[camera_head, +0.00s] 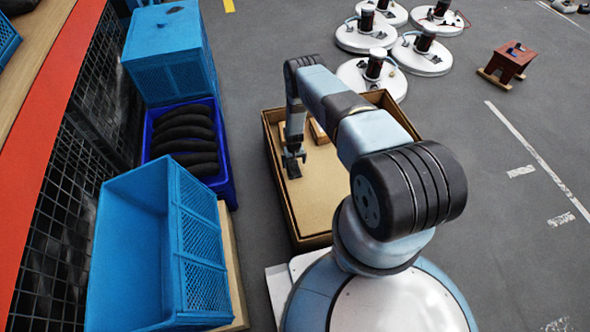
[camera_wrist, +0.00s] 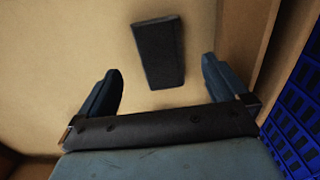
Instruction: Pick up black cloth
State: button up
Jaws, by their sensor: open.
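The black cloth (camera_wrist: 158,52) is a small dark, flat rectangle in the wrist view. It lies on the tan floor of a shallow brown box, slightly tilted. My gripper (camera_wrist: 161,72) is open and empty, with one finger to each side of the cloth's near end in the picture and both apart from it. In the head view, my gripper (camera_head: 292,154) hangs inside the box (camera_head: 330,205), and the dark cloth (camera_head: 293,170) shows just below it. The height of the fingers above the cloth is hard to tell.
The box walls surround my gripper; one wall (camera_wrist: 258,45) is near the right finger. A small brown block (camera_head: 318,131) lies in the box. Blue crates (camera_head: 202,240) and a dark-blue bin (camera_head: 228,165) stand left of it. White round discs (camera_head: 372,78) stand behind it.

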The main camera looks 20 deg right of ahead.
aim_at(294, 170)
jog(key=shift+s+f, duration=0.1)
jog(key=shift+f, duration=3.25)
jog(key=c, duration=1.1)
jog(key=shift+o, duration=0.2)
jog(key=shift+r, duration=0.45)
jog(key=w+r, duration=0.1)
jog(key=r, duration=0.1)
jog(key=w+r, duration=0.2)
jog(key=r, duration=0.1)
jog(key=w+r, duration=0.2)
jog(key=r, duration=0.1)
jog(key=shift+w+d+r, duration=0.1)
jog(key=shift+d+r, duration=0.1)
jog(key=shift+d, duration=0.1)
jog(key=w+r, duration=0.3)
jog(key=w, duration=0.5)
jog(key=shift+w+d+r, duration=0.35)
